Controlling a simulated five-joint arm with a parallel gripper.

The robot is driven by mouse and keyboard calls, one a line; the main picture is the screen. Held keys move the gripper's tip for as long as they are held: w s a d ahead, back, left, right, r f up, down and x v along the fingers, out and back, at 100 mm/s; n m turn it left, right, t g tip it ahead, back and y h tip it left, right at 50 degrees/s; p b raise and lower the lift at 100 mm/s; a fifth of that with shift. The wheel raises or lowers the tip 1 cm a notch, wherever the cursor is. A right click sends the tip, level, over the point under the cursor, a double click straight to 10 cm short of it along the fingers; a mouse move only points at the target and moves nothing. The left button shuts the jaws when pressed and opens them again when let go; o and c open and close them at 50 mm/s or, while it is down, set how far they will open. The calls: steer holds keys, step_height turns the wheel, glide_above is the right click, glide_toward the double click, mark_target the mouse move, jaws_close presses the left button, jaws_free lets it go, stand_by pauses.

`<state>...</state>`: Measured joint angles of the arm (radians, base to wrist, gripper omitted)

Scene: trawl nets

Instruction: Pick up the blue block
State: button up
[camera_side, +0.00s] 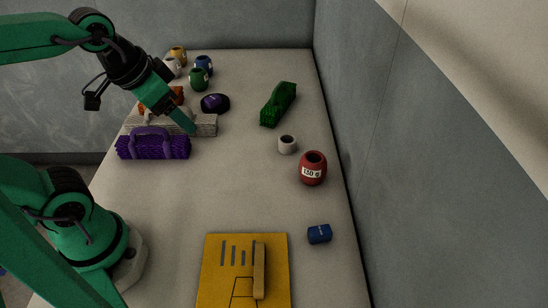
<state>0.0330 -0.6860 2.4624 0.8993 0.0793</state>
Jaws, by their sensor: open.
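A small dark blue block (319,234) with a tiny pale mark lies on the table at the front right, near the right edge. My gripper (184,120) is open, at the back left of the table, over or near a light grey ribbed item (205,125) and a purple net bundle. It is well apart from the blue block, up and to the left of it. I cannot tell whether its fingers touch anything there. The blue block is fully in view.
A yellow board (215,270) lies left of the blue block. A red jar (312,168), white cup (287,145) and green net bundle (279,105) stand behind it. The purple bundle (153,146) and several jars are at the back left. A grey wall (440,180) borders the right. The table's middle is clear.

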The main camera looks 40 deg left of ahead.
steer(key=w+d+m+g, duration=0.1)
steer(key=w+d+m, duration=0.4)
steer(key=w+m, duration=0.1)
steer(key=m+g, duration=0.4)
steer(key=m, duration=1.3)
glide_above(321, 230)
step_height(321, 230, down, 16)
steer(key=shift+a, duration=0.15)
steer(key=shift+d+f+m, duration=0.4)
steer(key=shift+f, duration=1.35)
steer(key=shift+a, duration=0.1)
steer(key=shift+s+a+f, duration=0.1)
steer(key=shift+a+f, duration=0.05)
steer(key=shift+f, duration=2.45)
